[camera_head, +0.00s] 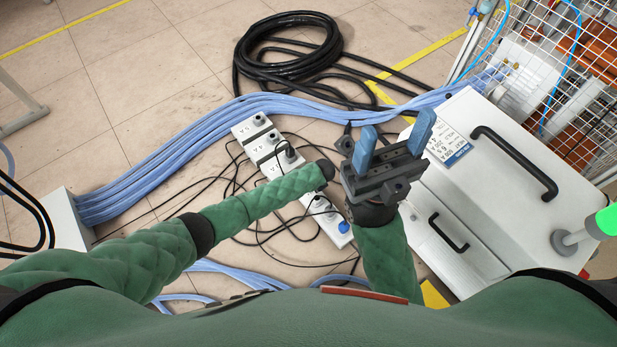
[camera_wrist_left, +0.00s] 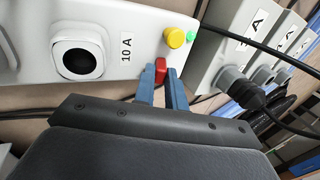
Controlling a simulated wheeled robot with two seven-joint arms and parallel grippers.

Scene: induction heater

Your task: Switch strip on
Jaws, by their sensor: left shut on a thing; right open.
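The white power strip (camera_head: 262,148) lies on the floor in the head view, partly hidden under my left arm. In the left wrist view its white body (camera_wrist_left: 115,22) shows a round black socket (camera_wrist_left: 78,58), a "10 A" label, a yellow button (camera_wrist_left: 175,38) and a small red switch (camera_wrist_left: 160,68). My left gripper (camera_wrist_left: 161,84) has its two blue fingers on either side of the red switch, shut on it. My left gripper's fingers are hidden in the head view. My right gripper (camera_head: 395,138) is open and empty, raised beside the white machine.
Grey plugs (camera_wrist_left: 235,82) with black cords sit in sockets close to my left gripper. Black cords tangle around the strip. Blue hoses (camera_head: 200,128) and a black cable coil (camera_head: 287,45) lie behind. The white machine (camera_head: 500,190) stands at the right.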

